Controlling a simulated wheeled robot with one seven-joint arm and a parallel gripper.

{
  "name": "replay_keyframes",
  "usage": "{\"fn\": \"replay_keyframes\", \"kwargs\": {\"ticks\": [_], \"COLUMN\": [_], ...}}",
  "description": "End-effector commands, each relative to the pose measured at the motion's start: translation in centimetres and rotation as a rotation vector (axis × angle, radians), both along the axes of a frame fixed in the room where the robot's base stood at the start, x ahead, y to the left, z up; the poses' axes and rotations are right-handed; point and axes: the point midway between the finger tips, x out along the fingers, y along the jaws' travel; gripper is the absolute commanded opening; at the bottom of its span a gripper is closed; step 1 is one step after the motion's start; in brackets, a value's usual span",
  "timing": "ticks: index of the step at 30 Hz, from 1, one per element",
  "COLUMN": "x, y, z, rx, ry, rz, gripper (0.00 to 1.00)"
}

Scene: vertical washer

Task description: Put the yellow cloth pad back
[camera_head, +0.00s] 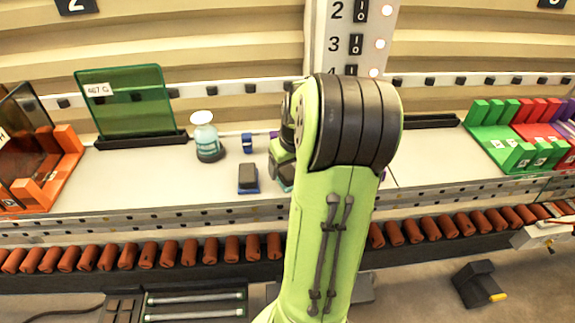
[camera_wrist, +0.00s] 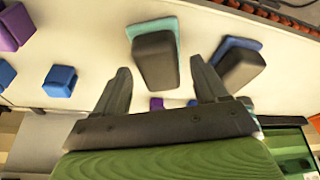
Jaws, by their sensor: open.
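A dark grey block with a yellow end (camera_head: 480,285) lies at the lower right of the head view, below the roller row; it may be the yellow cloth pad, but I cannot be sure. The wrist view shows no yellow pad. My gripper (camera_wrist: 160,73) is open and empty. A grey block on a teal base (camera_wrist: 154,52) lies beyond the fingertips, roughly between them.
A small blue-based grey block (camera_head: 248,178) and a bottle (camera_head: 207,138) stand on the white shelf. A green panel (camera_head: 125,102) is behind. Green and red racks (camera_head: 515,130) stand at right, an orange rack (camera_head: 55,170) at left. Orange rollers (camera_head: 190,250) run along the front.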

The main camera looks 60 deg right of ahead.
Motion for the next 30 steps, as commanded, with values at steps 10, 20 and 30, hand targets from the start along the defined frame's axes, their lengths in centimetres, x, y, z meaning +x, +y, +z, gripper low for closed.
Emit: {"fn": "replay_keyframes", "kwargs": {"ticks": [10,20,30], "x": [-1.2,-2.8,-1.5], "y": [0.5,1.4,4.6], "z": [5.4,11.6,12.4], "rx": [-0.008,-0.001,-0.022], "ry": [-0.003,0.0,0.008], "rz": [-0.002,0.0,0.045], "gripper": [0.73,0.73,0.73]}}
